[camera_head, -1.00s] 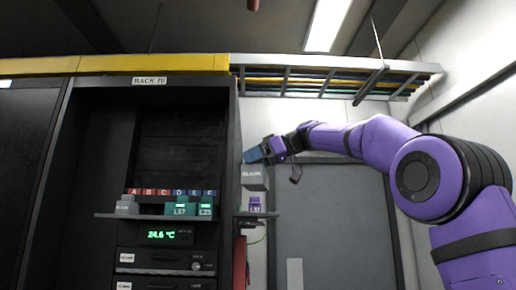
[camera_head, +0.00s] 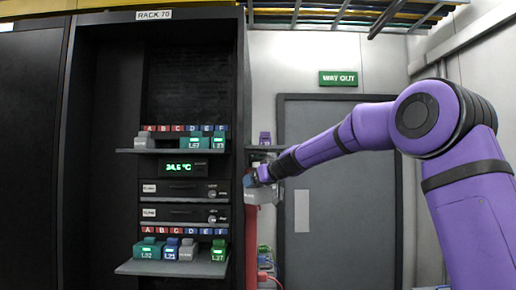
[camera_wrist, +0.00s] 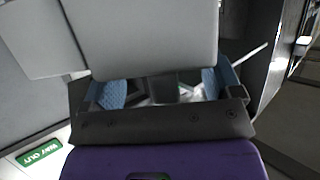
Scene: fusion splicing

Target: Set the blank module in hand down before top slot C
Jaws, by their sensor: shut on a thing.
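My gripper (camera_head: 254,179) is shut on the grey blank module (camera_head: 250,194), at the right edge of the rack and below the level of the top shelf (camera_head: 135,151). In the wrist view the module (camera_wrist: 150,40) fills the top, with the blue fingertips (camera_wrist: 161,88) at its lower edge. The label of top slot C (camera_head: 177,128) is on the upper row of letters. A low teal piece (camera_head: 170,151) shows on the shelf around B and C; I cannot tell whether it belongs to the teal module L57 (camera_head: 194,143).
A grey module (camera_head: 142,141) stands before top A, and teal L25 (camera_head: 217,142) at the right end. The lower shelf (camera_head: 150,268) holds several modules. A small side shelf (camera_head: 264,148) bears a purple module (camera_head: 265,138). The rack's side post (camera_head: 239,120) stands left of my gripper.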

